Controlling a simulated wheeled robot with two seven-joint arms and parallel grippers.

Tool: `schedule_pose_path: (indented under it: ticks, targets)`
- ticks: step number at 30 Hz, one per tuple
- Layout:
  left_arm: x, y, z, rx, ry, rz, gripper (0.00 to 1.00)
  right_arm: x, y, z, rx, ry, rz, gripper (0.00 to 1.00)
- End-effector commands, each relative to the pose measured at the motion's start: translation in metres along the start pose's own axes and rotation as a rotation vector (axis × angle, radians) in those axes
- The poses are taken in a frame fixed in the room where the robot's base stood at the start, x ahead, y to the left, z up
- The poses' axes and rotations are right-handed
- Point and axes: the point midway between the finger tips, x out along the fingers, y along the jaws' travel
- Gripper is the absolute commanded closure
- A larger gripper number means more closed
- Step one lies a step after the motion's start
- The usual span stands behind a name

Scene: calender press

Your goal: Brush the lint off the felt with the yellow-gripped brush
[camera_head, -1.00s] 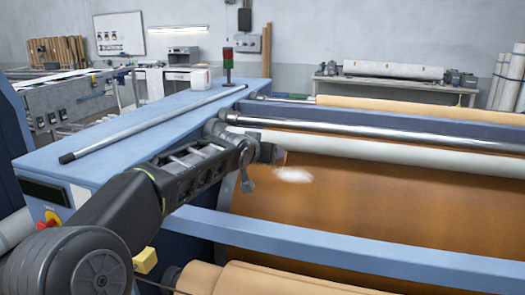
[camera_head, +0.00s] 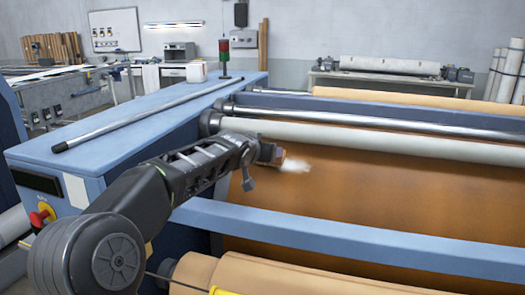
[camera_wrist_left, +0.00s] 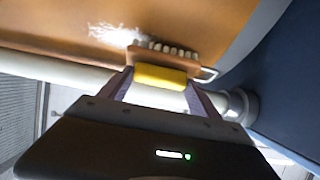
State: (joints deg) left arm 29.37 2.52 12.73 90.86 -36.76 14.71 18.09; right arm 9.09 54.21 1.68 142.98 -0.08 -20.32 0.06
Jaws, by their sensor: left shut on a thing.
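The felt (camera_head: 370,205) is an orange-brown sheet sloping down below a pale roller. A ragged white tuft of lint (camera_head: 295,164) lies on its upper left part. It also shows in the left wrist view (camera_wrist_left: 112,34). My left gripper (camera_head: 266,153) is shut on the yellow grip of the brush (camera_wrist_left: 160,76). The pale bristles (camera_wrist_left: 168,49) face the felt beside the lint. Whether they touch the felt is hard to tell. In the head view the brush is mostly hidden by the gripper.
A blue crossbar (camera_head: 350,240) runs in front of the felt, with a tan roll (camera_head: 260,275) below it. The pale roller (camera_head: 380,145) and a steel bar (camera_head: 370,125) lie above. A blue machine cover (camera_head: 120,140) carries a loose metal rod (camera_head: 135,117).

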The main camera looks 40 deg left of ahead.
Motion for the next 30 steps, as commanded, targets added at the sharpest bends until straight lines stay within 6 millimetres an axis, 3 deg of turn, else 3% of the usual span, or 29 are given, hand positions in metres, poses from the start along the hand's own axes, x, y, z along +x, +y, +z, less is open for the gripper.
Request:
schedule_pose_path:
  ticks: [30]
  targets:
    - [0.013, 0.000, 0.009, 0.001, 0.001, 0.000, 0.60, 0.012, 0.005, 0.000, 0.000, 0.000, 0.000, 0.64]
